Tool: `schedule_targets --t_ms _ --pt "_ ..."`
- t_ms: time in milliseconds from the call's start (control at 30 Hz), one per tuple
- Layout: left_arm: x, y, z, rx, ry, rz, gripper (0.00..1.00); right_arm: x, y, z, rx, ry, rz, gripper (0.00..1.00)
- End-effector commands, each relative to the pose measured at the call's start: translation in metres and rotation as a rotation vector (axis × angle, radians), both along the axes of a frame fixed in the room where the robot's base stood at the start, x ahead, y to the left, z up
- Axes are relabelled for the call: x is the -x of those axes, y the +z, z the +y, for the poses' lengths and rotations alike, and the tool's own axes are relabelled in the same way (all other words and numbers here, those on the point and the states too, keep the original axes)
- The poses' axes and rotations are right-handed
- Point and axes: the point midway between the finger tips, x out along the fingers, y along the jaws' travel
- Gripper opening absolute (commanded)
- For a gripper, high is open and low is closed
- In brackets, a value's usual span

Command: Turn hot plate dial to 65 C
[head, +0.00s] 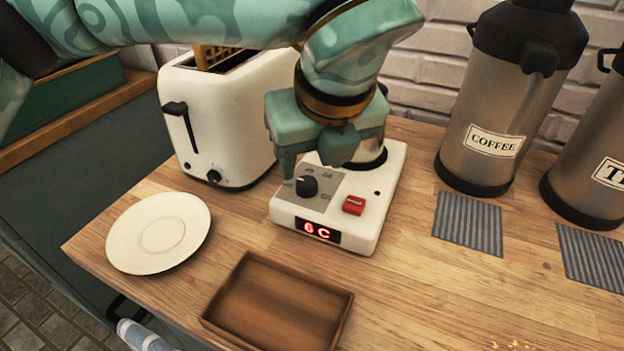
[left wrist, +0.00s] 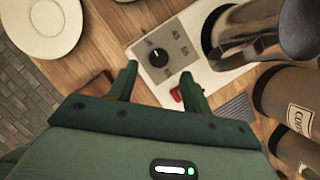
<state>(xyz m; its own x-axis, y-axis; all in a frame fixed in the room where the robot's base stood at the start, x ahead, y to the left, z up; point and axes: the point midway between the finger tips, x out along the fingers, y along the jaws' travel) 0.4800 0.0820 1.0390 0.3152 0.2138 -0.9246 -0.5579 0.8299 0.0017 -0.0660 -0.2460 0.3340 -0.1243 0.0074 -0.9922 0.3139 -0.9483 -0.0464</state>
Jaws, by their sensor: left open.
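The white hot plate (head: 385,200) stands on the wooden counter with a black dial (head: 306,186) on a grey panel. Its red display (head: 317,230) reads what looks like "0 C" or "6 C", and a red switch (head: 353,205) sits right of the dial. My left gripper (head: 312,165) is above the panel, fingers pointing down and spread apart. In the left wrist view the dial (left wrist: 159,57) shows beyond the open fingertips (left wrist: 160,70), roughly midway between them, and nothing is held. A metal pot (left wrist: 245,30) sits on the heating surface. My right gripper is not in view.
A white toaster (head: 225,120) stands close on the left. A white saucer (head: 158,232) and a brown wooden tray (head: 278,305) lie in front. A coffee dispenser (head: 500,100) and a tea dispenser (head: 595,150) stand to the right, with striped mats (head: 468,222) before them.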

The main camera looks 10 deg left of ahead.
Motion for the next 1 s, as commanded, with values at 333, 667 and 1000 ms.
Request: schedule_targets --t_ms 333,667,1000 --pt "-0.015 -0.044 0.010 0.000 0.001 0.000 0.49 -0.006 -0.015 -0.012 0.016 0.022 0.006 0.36" --pt "-0.016 -0.045 0.011 0.001 0.001 -0.002 0.41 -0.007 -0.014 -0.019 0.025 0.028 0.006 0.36" --pt "-0.015 -0.045 0.011 0.000 -0.006 -0.001 0.05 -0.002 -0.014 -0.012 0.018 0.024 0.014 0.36"
